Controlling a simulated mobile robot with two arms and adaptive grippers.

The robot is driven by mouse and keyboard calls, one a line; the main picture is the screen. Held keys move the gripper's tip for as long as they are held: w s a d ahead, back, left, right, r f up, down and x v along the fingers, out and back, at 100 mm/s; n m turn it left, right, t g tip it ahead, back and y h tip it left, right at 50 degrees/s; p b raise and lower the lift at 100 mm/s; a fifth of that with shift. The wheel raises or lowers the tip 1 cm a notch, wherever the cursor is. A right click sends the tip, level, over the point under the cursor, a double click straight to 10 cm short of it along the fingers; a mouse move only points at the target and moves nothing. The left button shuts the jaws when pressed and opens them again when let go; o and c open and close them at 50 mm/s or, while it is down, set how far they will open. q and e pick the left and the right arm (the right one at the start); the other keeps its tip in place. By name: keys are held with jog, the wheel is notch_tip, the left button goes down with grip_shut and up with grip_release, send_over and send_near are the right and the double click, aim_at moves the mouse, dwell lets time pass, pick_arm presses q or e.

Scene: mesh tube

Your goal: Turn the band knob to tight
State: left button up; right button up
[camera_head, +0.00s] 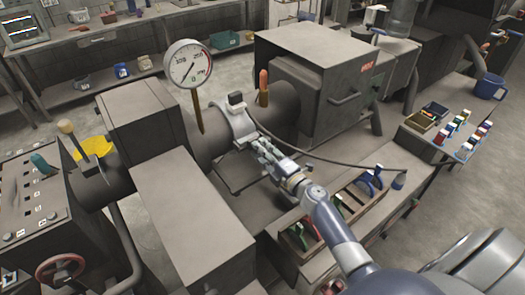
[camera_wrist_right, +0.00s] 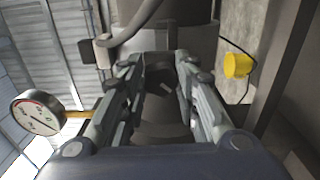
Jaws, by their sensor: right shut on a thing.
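A light grey band (camera_head: 238,122) wraps the dark horizontal tube (camera_head: 206,146) in the middle of the head view, with a small black block on its top. My right gripper (camera_head: 262,146) reaches the front of the band from the lower right. It is shut on the dark band knob (camera_wrist_right: 160,82), which shows between its fingers in the right wrist view (camera_wrist_right: 158,68). The fingers hide much of the knob, and I cannot read its setting. My left gripper is not in view.
A dial gauge (camera_head: 188,64) stands on the tube left of the band, and an orange-handled lever (camera_head: 263,84) stands to its right. A cable runs right from the band. A tray (camera_head: 350,199) with coloured tools lies near my right arm. A large grey box (camera_head: 318,70) stands behind.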

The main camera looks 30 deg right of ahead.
jog(key=shift+f+m, duration=0.2)
jog(key=shift+m, duration=3.6)
jog(key=o, duration=1.1)
jog(key=shift+c, duration=0.2)
jog(key=shift+s, duration=0.15)
jog(key=s+d, duration=0.1)
jog(key=s, duration=1)
jog(key=shift+s+d, duration=0.3)
jog(key=shift+s, duration=0.05)
